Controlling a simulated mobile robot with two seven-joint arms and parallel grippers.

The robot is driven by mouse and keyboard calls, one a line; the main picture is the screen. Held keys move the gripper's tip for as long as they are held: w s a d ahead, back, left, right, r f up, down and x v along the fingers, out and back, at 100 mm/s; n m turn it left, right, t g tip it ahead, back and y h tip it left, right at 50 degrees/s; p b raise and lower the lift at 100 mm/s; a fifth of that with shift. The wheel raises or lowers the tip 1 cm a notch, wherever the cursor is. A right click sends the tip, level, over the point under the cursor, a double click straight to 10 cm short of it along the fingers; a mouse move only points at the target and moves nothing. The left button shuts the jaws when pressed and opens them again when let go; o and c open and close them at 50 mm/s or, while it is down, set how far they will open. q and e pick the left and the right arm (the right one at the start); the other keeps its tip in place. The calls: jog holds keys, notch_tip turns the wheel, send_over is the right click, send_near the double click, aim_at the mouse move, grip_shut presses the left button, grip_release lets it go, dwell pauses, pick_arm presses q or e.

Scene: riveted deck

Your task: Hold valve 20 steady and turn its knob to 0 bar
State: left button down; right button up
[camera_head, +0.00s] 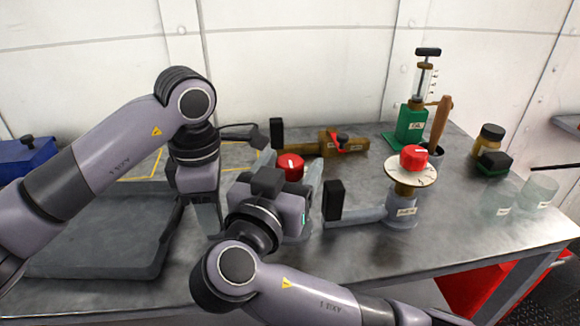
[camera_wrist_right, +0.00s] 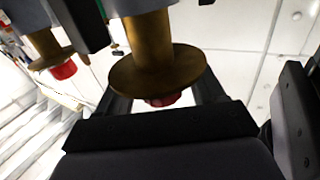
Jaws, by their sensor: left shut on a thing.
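A red knob (camera_head: 290,167) tops a valve mostly hidden behind my right gripper (camera_head: 290,185). Its brown neck and round disc (camera_wrist_right: 158,72) show in the right wrist view, the knob between that gripper's fingers with gaps at its sides; these fingers are open around it. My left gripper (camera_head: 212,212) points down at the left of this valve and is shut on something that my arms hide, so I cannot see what. I cannot read the valve's number or its knob setting.
Another valve (camera_head: 401,210) stands at right with a red knob, white dial and black handle (camera_head: 333,200). A brown valve (camera_head: 340,144) lies behind. A green-based syringe stand (camera_head: 410,125), jars (camera_head: 490,138) and glass beakers (camera_head: 539,190) stand at right. A grey tray (camera_head: 95,262) lies at left.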

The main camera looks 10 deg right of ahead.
jog(key=v, duration=0.7)
jog(key=shift+s+a, duration=0.15)
jog(key=shift+s, duration=0.1)
pick_arm(q)
jog(key=c, duration=0.6)
grip_release()
jog(key=shift+c, duration=0.2)
jog(key=shift+r, duration=0.1)
